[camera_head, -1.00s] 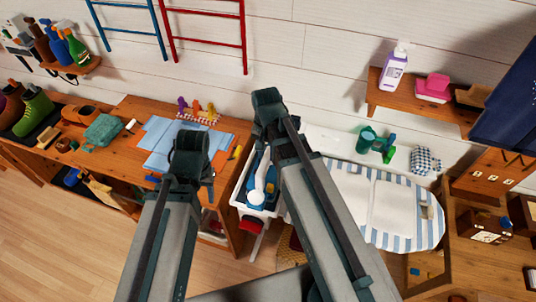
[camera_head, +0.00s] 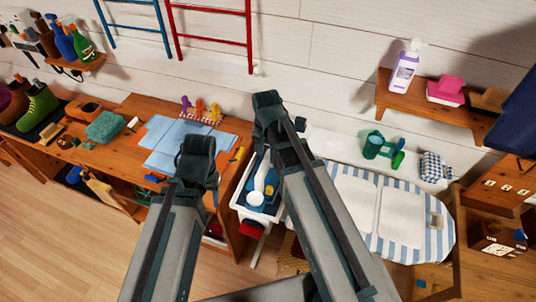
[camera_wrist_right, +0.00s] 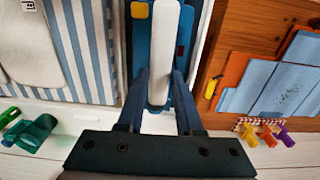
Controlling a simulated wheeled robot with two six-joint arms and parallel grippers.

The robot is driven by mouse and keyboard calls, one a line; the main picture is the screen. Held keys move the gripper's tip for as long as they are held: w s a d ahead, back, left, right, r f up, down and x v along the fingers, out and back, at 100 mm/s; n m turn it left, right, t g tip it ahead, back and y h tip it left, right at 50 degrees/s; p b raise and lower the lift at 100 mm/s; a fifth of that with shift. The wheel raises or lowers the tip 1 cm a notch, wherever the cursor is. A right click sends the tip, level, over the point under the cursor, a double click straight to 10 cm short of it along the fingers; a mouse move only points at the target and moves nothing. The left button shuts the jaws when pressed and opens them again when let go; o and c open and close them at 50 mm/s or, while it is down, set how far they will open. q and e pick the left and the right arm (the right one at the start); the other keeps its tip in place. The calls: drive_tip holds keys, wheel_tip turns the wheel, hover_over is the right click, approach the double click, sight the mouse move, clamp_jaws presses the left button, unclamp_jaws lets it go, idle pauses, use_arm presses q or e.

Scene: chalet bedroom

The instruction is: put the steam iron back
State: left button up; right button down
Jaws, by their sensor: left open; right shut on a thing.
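The steam iron, blue with a white handle (camera_head: 259,178), shows in the head view within the white-rimmed tray (camera_head: 242,211) at the left end of the striped ironing board (camera_head: 432,240). I cannot tell whether it rests on the tray or hangs just above it. In the right wrist view my right gripper (camera_wrist_right: 161,88) is shut on the white handle of the steam iron (camera_wrist_right: 160,45), one finger on each side. My right arm hides part of the tray in the head view. My left gripper (camera_head: 207,188) is open beside the wooden desk; its fingers are mostly hidden.
The desk (camera_head: 232,190) with blue sheets (camera_head: 180,140) stands left of the tray. A green bottle (camera_head: 375,146) lies behind the board. A wall shelf (camera_head: 435,112) with a white-purple bottle (camera_head: 404,68) is at right. Wooden boxes stand at the far right. Floor is clear at lower left.

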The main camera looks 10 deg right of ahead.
idle(0.3)
drive_tip(key=shift+f, duration=0.2)
drive_tip(key=c, duration=0.6)
unclamp_jaws()
drive_tip(key=shift+r, duration=0.1)
drive_tip(key=shift+o, duration=0.2)
drive_tip(key=shift+s, duration=0.1)
wheel_tip(320, 180, up, 12)
drive_tip(key=p, duration=1.2)
drive_tip(key=s+a+n+h, duration=0.1)
drive_tip(key=s+a+n, duration=0.7)
drive_tip(key=s+n, duration=0.2)
drive_tip(key=shift+s+a+r+n, duration=0.2)
drive_tip(key=shift+s+a+n, duration=0.15)
drive_tip(key=shift+s, duration=0.45)
